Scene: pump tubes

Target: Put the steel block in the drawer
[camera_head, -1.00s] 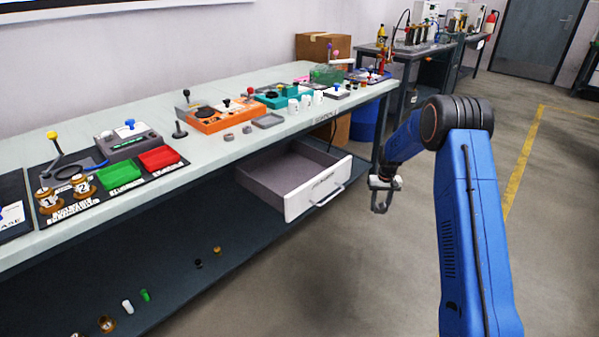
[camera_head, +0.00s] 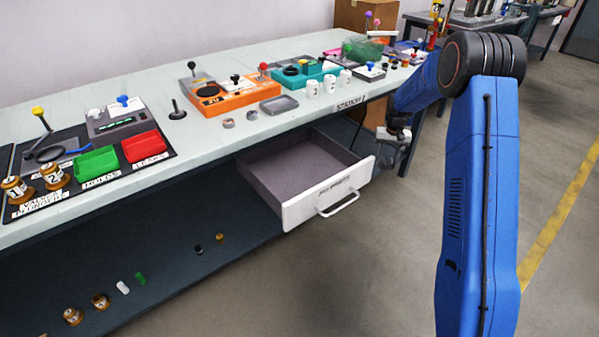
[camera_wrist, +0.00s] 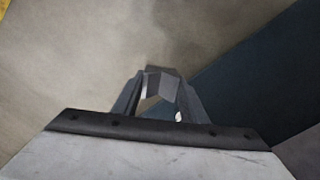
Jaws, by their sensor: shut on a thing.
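The drawer (camera_head: 303,211) under the workbench is pulled open and looks empty inside, with a white front and a handle. My gripper (camera_head: 388,158) is beyond the drawer's right end, apart from it, near the bench's front edge. In the wrist view my gripper (camera_wrist: 160,95) points down, with its fingers closed on a grey steel block (camera_wrist: 160,80) held between the tips. The block is too small to make out in the head view.
The bench top (camera_head: 215,150) holds an orange device (camera_head: 232,98), a teal device (camera_head: 300,78), white cups, and green (camera_head: 97,162) and red (camera_head: 146,146) trays. Small parts lie on the lower shelf (camera_head: 175,262). The floor in front of the drawer is clear.

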